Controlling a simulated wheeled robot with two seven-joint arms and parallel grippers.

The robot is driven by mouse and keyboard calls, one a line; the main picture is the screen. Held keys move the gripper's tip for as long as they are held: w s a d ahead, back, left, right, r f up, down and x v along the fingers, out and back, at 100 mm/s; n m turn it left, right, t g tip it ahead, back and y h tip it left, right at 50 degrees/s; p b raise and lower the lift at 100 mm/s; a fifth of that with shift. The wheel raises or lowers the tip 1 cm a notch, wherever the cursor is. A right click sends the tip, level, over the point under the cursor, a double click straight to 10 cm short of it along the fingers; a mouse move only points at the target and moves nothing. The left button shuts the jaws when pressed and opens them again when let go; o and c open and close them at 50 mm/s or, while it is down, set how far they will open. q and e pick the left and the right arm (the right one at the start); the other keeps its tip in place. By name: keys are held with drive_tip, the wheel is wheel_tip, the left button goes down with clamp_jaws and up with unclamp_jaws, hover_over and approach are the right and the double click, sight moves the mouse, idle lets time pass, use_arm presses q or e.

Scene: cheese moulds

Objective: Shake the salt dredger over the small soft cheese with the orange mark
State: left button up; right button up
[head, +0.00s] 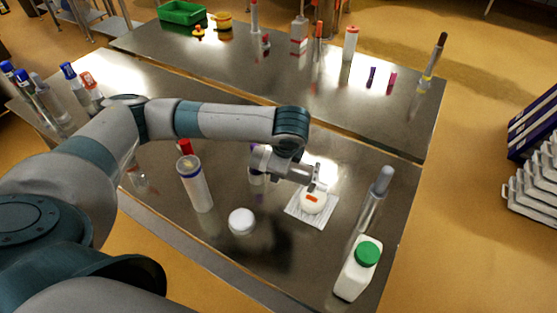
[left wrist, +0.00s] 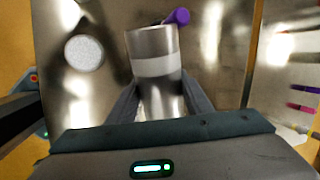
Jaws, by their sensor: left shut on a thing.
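The small soft cheese with the orange mark (head: 317,208) is a white round on a pale ribbed mat (head: 296,211), right of centre in the head view. My left gripper (head: 264,163) reaches above the table, its hand partly over the cheese and its fingers towards the left. In the left wrist view, my left gripper (left wrist: 160,88) is shut around the salt dredger (left wrist: 155,66), a metal cylinder with a white band. The dredger (head: 258,179) is mostly hidden in the head view, left of the cheese; whether it touches the table is unclear. My right gripper is out of view.
A plain white round thing (head: 241,221) lies left of the mat, also in the left wrist view (left wrist: 84,53). A tall white container (head: 195,186), a tall grey-topped thing (head: 382,181) and a green-capped bottle (head: 352,275) stand nearby. A purple thing (left wrist: 178,16) is beyond the dredger.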

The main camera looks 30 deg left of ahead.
use_arm(q)
drive_tip(key=shift+r+y+p, duration=0.3)
drive_tip(key=shift+f, duration=0.1)
idle(5.6)
